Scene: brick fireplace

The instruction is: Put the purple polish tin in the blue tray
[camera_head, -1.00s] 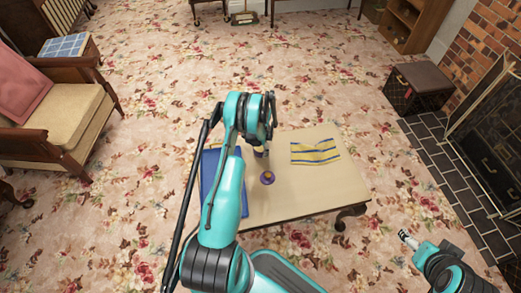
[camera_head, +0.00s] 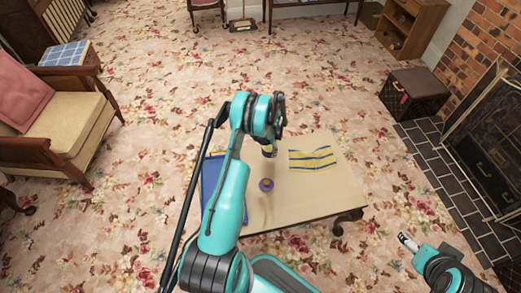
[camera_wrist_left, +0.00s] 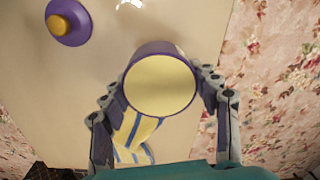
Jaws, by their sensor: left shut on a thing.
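My left gripper (camera_head: 270,148) is shut on a purple tin (camera_head: 270,153) with a cream top. In the left wrist view the tin (camera_wrist_left: 160,86) sits between the two fingers (camera_wrist_left: 162,88), its round top facing the camera. I hold it over the low table, right of the blue tray (camera_head: 210,178). The tray is partly hidden behind my left arm. Its inside is only partly visible. My right gripper (camera_head: 406,241) is at the lower right, off the table, and its jaws are unclear.
A purple disc with a yellow knob (camera_head: 266,185) lies on the table (camera_head: 315,195) right of the tray; it also shows in the wrist view (camera_wrist_left: 68,22). A yellow-and-blue striped cloth (camera_head: 312,158) lies behind right. The table's front right is clear.

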